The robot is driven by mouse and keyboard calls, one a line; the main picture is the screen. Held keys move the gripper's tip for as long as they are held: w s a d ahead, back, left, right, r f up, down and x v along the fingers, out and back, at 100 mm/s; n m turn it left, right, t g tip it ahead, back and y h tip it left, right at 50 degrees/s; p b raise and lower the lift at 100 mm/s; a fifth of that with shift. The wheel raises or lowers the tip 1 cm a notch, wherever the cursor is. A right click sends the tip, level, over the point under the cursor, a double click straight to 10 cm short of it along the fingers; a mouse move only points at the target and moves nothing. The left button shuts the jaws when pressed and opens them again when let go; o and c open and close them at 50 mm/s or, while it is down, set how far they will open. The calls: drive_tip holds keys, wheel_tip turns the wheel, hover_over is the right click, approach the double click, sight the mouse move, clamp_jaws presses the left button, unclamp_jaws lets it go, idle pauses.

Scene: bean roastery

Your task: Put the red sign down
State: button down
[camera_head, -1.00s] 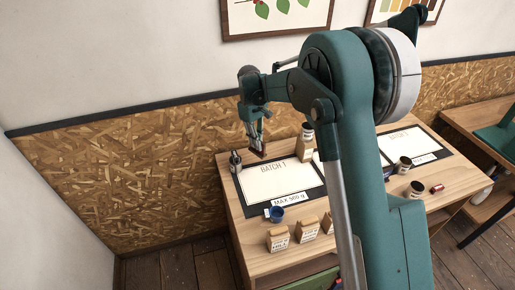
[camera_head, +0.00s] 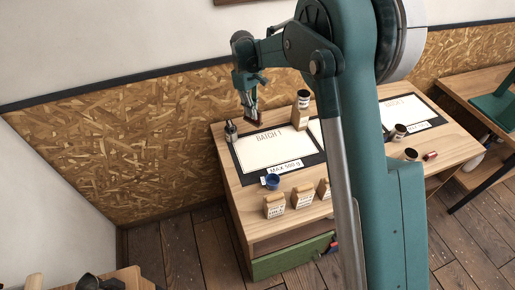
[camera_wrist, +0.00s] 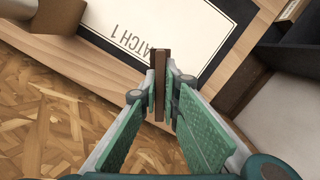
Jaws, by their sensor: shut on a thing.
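My gripper (camera_head: 252,106) is shut on the red sign (camera_head: 256,119), which shows as a small dark red-brown piece at the fingertips. They are over the back edge of the BATCH 1 mat (camera_head: 236,158) on the wooden table. In the wrist view the sign (camera_wrist: 159,60) appears as a narrow brown upright slab between my fingers (camera_wrist: 163,88), seen nearly edge-on, so its face is hidden. The BATCH 1 card lies beyond it. I cannot tell whether the sign touches the table.
A small dark bottle (camera_head: 231,131) stands left of the sign, and a bag with a jar on top (camera_head: 301,110) stands to its right. The BATCH 1 card (camera_head: 268,150) is clear.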

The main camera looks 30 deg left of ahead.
drive_tip(key=s+d+n+t, duration=0.1)
drive_tip(key=s+d+n, duration=0.7)
drive_tip(key=s+n, duration=0.2)
drive_tip(key=shift+s+n+t, duration=0.3)
drive_tip(key=shift+s+n, duration=0.05)
drive_tip(key=shift+n, duration=0.55)
drive_tip(key=shift+f, duration=0.15)
wheel_tip(320, 180, down, 6)
drive_tip(key=shift+f, duration=0.15)
drive_tip(key=shift+f+p, duration=0.3)
drive_tip(key=shift+f, duration=1.5)
drive_tip(key=shift+f, duration=0.2)
drive_tip(key=c, duration=2.6)
unclamp_jaws()
drive_tip(key=shift+o, duration=0.2)
